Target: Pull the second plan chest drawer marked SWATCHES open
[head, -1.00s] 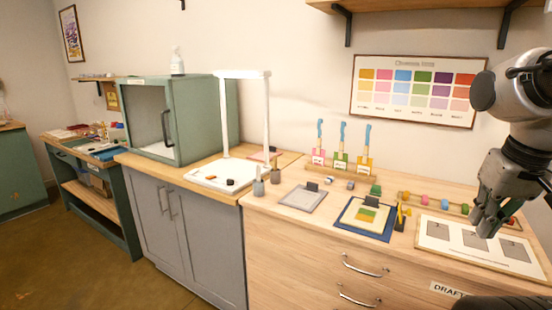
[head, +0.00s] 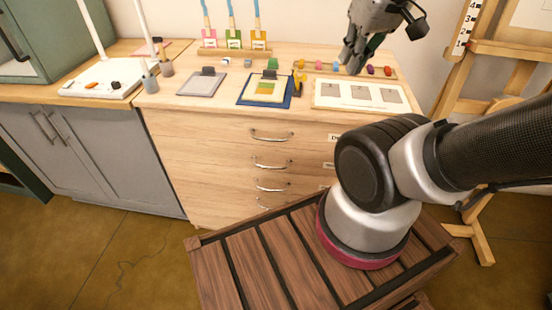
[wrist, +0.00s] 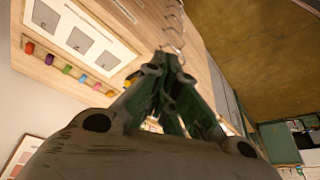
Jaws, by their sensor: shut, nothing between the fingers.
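The plan chest (head: 215,150) is pale wood, with several drawers stacked in its front, all looking shut. The second drawer's curved metal handle (head: 272,164) sits below the top drawer's handle (head: 271,136) in the head view. The labels at the right are cut off by my arm, and I cannot read SWATCHES on any. My gripper (head: 349,68) is shut and empty, above the back right of the chest top, well above and away from the drawer handles. In the wrist view my closed fingers (wrist: 170,62) show in front of the row of handles.
On the chest top are a framed white sheet (head: 360,105), a blue mat (head: 244,101), a grey slab (head: 202,88) and a rack of coloured beads (head: 325,72). A wooden easel (head: 465,80) stands at right. Grey cupboards (head: 85,150) stand left. Floor shows at lower left.

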